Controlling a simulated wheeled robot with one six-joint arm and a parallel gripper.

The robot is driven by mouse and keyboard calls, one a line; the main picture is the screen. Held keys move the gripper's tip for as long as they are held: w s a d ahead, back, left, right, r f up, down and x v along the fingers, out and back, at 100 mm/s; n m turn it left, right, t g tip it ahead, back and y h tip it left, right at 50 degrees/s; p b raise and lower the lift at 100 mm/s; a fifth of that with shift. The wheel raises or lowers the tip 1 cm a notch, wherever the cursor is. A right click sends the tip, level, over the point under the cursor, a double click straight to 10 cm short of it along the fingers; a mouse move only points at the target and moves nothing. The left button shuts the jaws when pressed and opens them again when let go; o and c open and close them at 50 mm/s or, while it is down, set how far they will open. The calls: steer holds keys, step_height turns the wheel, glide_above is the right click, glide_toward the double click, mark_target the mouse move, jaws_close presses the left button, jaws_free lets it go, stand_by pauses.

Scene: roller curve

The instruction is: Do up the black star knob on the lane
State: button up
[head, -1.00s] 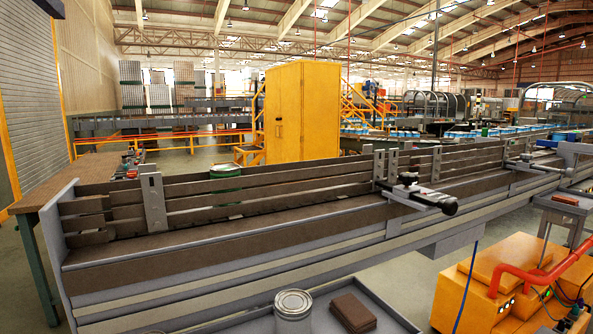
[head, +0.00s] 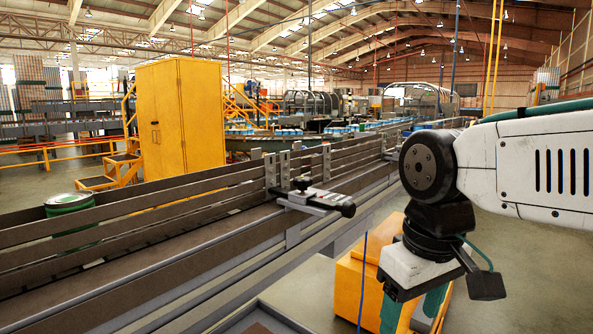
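The black star knob (head: 302,183) sits on top of a grey clamp bracket (head: 312,200) on the lane's near rail, around the middle of the head view. A black grip (head: 345,205) sticks out from the bracket's right end. How tight the knob is cannot be seen. My gripper (head: 430,280) hangs at the lower right, pointing down, on the near side of the lane and well to the right of the knob. It is not touching the knob.
The lane (head: 150,235) with its brown guide rails runs from lower left to back right. A second clamp (head: 392,150) is farther along. An orange machine (head: 358,285) stands below, behind my gripper. A yellow cabinet (head: 180,118) is beyond.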

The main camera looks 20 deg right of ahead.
steer(key=w+r+n, duration=0.3)
steer(key=w+r, duration=0.4)
steer(key=w, duration=0.1)
step_height(320, 180, up, 11)
steer(key=n+g, duration=0.1)
steer(key=n, duration=1)
glide_above(303, 177)
steer(key=shift+s, duration=0.4)
steer(key=shift+w+a+f, duration=0.1)
steer(key=shift+w+f, duration=0.05)
steer(key=shift+w, duration=0.15)
steer(key=shift+f, duration=0.3)
step_height(303, 177, down, 7)
steer(key=shift+r, duration=0.1)
steer(key=c, duration=1)
